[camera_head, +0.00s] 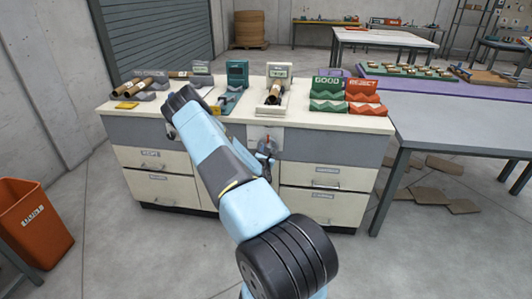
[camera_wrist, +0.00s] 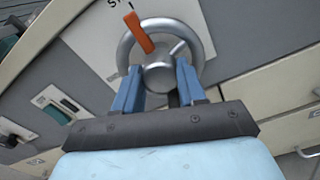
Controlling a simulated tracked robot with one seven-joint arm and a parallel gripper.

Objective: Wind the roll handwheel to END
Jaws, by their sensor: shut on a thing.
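The roll handwheel (camera_wrist: 203,40) is a silver ring with a round hub on a pale plate (camera_wrist: 90,38) in the wrist view. An orange bar (camera_wrist: 138,30) runs from near the hub to the upper left, close to partly visible lettering that begins "ST". A thin silver spoke points to the upper right. My gripper (camera_wrist: 160,84) has its blue fingers at the lower part of the wheel, one on each side below the hub. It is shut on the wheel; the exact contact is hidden.
The wheel is on the front of a cream-and-grey workbench (camera_head: 330,148) with drawers. Cardboard tubes (camera_head: 125,87), a teal device (camera_head: 237,73), and GOOD (camera_head: 327,88) and REJECT (camera_head: 364,91) racks stand on top. An orange bin (camera_head: 35,225) is at the left. A green switch (camera_wrist: 56,113) sits left of the wheel.

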